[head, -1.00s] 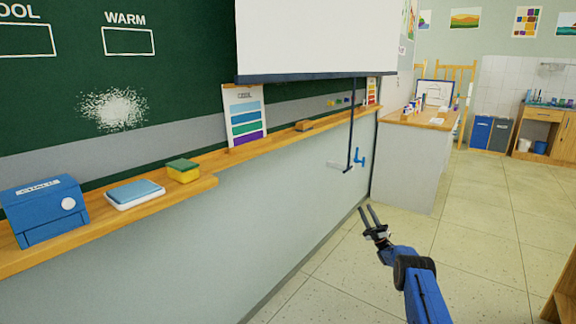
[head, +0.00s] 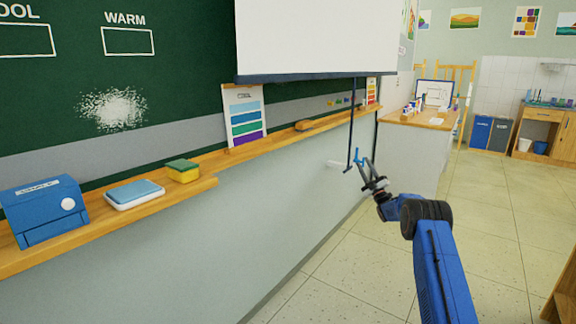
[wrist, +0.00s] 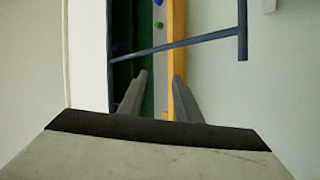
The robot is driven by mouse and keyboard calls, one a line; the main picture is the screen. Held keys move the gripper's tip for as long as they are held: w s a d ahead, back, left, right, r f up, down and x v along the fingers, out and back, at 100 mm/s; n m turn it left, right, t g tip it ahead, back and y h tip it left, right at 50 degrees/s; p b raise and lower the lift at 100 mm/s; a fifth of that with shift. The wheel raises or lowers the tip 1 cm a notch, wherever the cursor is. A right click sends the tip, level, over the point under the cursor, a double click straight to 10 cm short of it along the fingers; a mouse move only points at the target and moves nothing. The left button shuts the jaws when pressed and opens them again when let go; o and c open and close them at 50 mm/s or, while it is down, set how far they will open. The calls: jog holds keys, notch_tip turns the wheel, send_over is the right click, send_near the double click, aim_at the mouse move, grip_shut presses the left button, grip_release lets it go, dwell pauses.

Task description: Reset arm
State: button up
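My gripper (head: 369,168) is at the end of my blue arm, in front of the grey wall below the ledge, right of the middle in the head view. In the wrist view my gripper (wrist: 160,95) shows two grey fingers set apart with nothing between them. It is open and empty. Beyond the fingers are the wooden ledge (wrist: 177,40) and a dark bar (wrist: 190,42) that crosses the picture. In the head view the dark hanging rod (head: 352,125) of the screen is close to the fingertips; I cannot tell whether they touch.
The ledge (head: 230,158) holds a blue box (head: 45,210), a blue-topped pad (head: 134,194), a sponge (head: 183,171) and a wooden eraser (head: 318,124). The white screen (head: 315,38) hangs above. A cabinet (head: 410,160) stands behind. The floor (head: 480,230) at right is clear.

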jog(key=s+a+r+m+g+h, duration=0.1)
jog(key=s+r+m+h, duration=0.25)
jog(key=r, duration=0.45)
jog(key=s+r+m+g+h, duration=0.1)
jog(key=s+r+m+h, duration=0.25)
jog(key=r, duration=0.45)
jog(key=s+a+r+m+g+h, duration=0.1)
jog(key=s+r+m+g+h, duration=0.15)
jog(key=s, duration=0.75)
jog(key=s+a+r+m+g+h, duration=0.1)
jog(key=s+r+m+g+h, duration=0.2)
jog(key=s, duration=0.7)
jog(key=s+a+f+m+g, duration=0.1)
jog(key=s+f, duration=0.6)
jog(key=s, duration=1.4)
jog(key=s+a+f+m+g+y, duration=0.1)
jog(key=s+f+g, duration=0.5)
jog(key=s, duration=1.5)
jog(key=s+a+f+m+g+y, duration=0.1)
jog(key=s+a+f+g, duration=0.3)
jog(key=s, duration=1.8)
notch_tip(320, 180, down, 4)
jog(key=shift+a+m, duration=0.15)
jog(key=shift+m, duration=0.6)
jog(key=shift+w, duration=0.15)
